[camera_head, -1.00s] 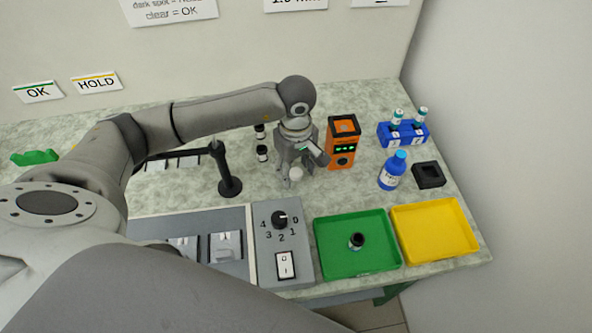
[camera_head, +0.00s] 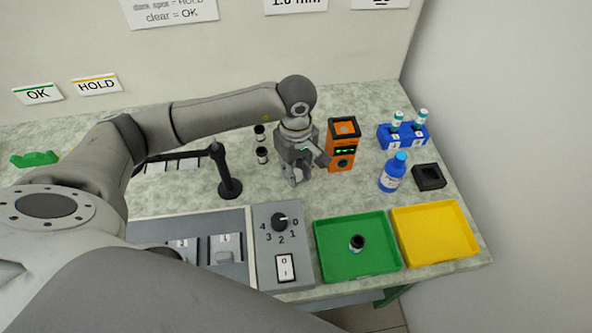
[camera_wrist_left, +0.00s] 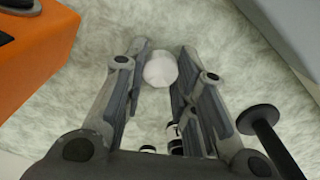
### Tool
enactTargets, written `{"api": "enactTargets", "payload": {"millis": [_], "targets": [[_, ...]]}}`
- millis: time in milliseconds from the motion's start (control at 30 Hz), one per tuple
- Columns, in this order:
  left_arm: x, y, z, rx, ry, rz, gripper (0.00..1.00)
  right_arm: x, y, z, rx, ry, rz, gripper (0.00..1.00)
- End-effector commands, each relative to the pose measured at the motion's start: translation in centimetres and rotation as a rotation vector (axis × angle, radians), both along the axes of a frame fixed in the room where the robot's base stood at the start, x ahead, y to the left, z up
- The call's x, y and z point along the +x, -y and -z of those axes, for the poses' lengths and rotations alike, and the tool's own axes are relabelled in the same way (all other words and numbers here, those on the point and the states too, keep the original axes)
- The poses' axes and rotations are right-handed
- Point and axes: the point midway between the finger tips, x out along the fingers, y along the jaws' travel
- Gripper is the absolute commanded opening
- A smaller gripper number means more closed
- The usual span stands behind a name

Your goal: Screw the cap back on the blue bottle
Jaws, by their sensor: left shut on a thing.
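The blue bottle (camera_head: 390,178) stands upright on the bench, right of the orange device. It has a white label and a lighter blue top. My left gripper (camera_head: 295,181) is left of the orange device, well apart from the bottle. In the left wrist view, its fingers are shut on a small white round thing (camera_wrist_left: 160,69), which looks like a cap. In the head view the fingers mostly hide it. I cannot tell how far above the bench it is. My right gripper is not in view.
The orange device (camera_head: 343,145) stands between gripper and bottle. A blue vial rack (camera_head: 403,137) is behind the bottle and a black square holder (camera_head: 429,176) beside it. Green (camera_head: 325,262) and yellow trays (camera_head: 435,257) lie in front. A black post (camera_head: 228,180) stands left of the gripper.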

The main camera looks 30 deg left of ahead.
Motion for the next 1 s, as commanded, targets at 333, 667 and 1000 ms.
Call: {"api": "enactTargets", "payload": {"millis": [333,667,1000], "targets": [[-1.8,0.4,-4.8,0.001,0.005,0.004,0.19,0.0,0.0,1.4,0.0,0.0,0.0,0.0],[-8.3,1.7,-10.1,0.0,0.004,0.005,0.19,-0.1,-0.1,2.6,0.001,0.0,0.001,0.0],[-12.9,2.7,-12.2,0.0,0.002,0.002,0.19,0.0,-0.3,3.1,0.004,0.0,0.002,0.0]]}}
